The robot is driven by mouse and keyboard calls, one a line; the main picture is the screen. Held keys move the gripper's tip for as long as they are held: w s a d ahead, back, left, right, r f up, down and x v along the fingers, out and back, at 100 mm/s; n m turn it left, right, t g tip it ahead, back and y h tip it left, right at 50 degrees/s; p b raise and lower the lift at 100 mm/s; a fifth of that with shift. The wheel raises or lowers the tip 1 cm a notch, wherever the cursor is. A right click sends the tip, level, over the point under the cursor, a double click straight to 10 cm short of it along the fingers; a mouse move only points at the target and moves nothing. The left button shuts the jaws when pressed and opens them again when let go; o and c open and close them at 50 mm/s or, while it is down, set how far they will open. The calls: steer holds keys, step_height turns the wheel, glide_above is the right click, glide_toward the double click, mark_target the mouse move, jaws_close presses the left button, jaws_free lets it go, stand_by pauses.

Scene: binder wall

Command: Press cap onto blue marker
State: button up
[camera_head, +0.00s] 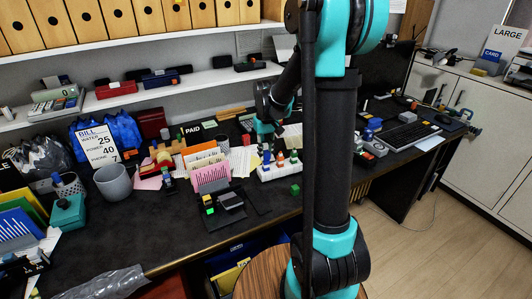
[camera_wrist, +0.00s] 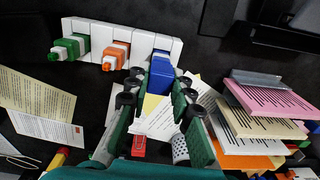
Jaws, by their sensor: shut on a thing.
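My gripper (camera_wrist: 157,100) is shut on a blue piece (camera_wrist: 160,76), which looks like the blue cap. The piece sits between the fingertips, at the edge of a white rack (camera_wrist: 142,42). The blue marker cannot be told apart from this piece; any part beneath it is hidden. A green marker (camera_wrist: 68,47) and an orange marker (camera_wrist: 115,55) stand in the rack to the left, with narrow tips showing. In the head view, my gripper (camera_head: 266,128) is at the back of the white rack (camera_head: 268,174). Whether cap and marker touch cannot be told.
A pink letter holder (camera_head: 211,178) with papers stands left of the rack, and a green block (camera_head: 295,190) lies in front.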

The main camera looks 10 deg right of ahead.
steer(key=shift+f, duration=0.2)
steer(key=o, duration=0.8)
step_height(320, 180, up, 12)
steer(key=s+d+f+t, duration=0.1)
steer(key=s+f, duration=0.4)
steer(key=s, duration=0.2)
steer(key=s+d+f+m+t, duration=0.1)
steer(key=s+f, duration=0.3)
steer(key=s, duration=0.3)
steer(key=s+d+f+m+t, duration=0.1)
steer(key=s+d+f+t, duration=0.1)
steer(key=s+f, duration=0.3)
steer(key=shift+s+f, duration=0.2)
steer(key=shift+s, duration=0.55)
steer(key=shift+s+f, duration=0.15)
steer(key=shift+s, duration=0.6)
